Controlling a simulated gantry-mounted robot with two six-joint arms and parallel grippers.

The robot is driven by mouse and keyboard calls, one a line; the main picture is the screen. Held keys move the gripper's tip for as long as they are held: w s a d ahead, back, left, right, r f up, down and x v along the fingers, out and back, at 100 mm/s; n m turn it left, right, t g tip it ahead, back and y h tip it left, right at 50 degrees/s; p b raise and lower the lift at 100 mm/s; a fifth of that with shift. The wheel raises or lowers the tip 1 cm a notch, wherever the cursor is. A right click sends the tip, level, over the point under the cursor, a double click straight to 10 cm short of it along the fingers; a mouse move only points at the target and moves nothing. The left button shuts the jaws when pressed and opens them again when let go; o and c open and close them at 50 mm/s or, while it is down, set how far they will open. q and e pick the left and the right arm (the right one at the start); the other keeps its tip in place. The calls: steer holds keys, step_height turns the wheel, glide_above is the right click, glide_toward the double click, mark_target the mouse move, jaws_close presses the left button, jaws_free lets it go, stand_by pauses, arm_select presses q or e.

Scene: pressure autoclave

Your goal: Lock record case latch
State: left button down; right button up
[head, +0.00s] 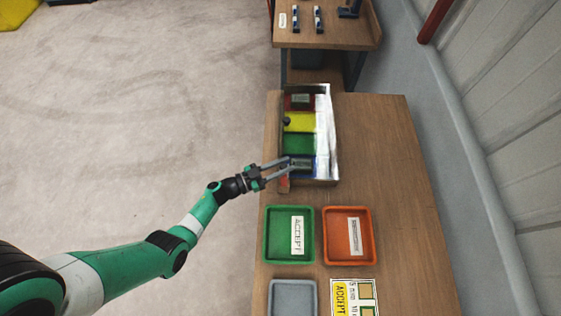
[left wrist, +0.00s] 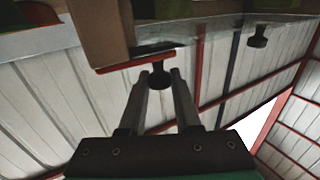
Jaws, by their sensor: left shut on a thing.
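The record case (head: 331,150) is a metal-sided box on the wooden table, with red, yellow, green and blue sections showing inside. My left gripper (head: 289,164) reaches in from the left at the case's near left side. In the left wrist view my left gripper (left wrist: 160,76) has its fingers on either side of a dark knob (left wrist: 159,68) and is shut on it. A second dark knob (left wrist: 257,37) sits apart to the right. A thin red bar (left wrist: 120,67) lies beside the held knob. I cannot tell which part is the latch. My right gripper is out of view.
A green ACCEPT tray (head: 277,251), an orange tray (head: 333,252) and a grey tray (head: 292,301) stand on the near table. A printed ACCEPT card (head: 340,300) lies beside the grey tray. Another table (head: 345,30) stands behind. The table right of the case is clear.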

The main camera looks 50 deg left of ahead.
arm_select(q)
steer(key=shift+w+d+m+g+h, duration=0.1)
steer(key=shift+m+g+h, duration=0.2)
steer(key=shift+m+h, duration=0.3)
steer(key=c, duration=0.6)
jaws_free()
steer(key=p+v, duration=0.2)
steer(key=v, duration=0.9)
steer(key=shift+s+f, duration=0.1)
steer(key=shift+s, duration=0.15)
steer(key=shift+h, duration=0.3)
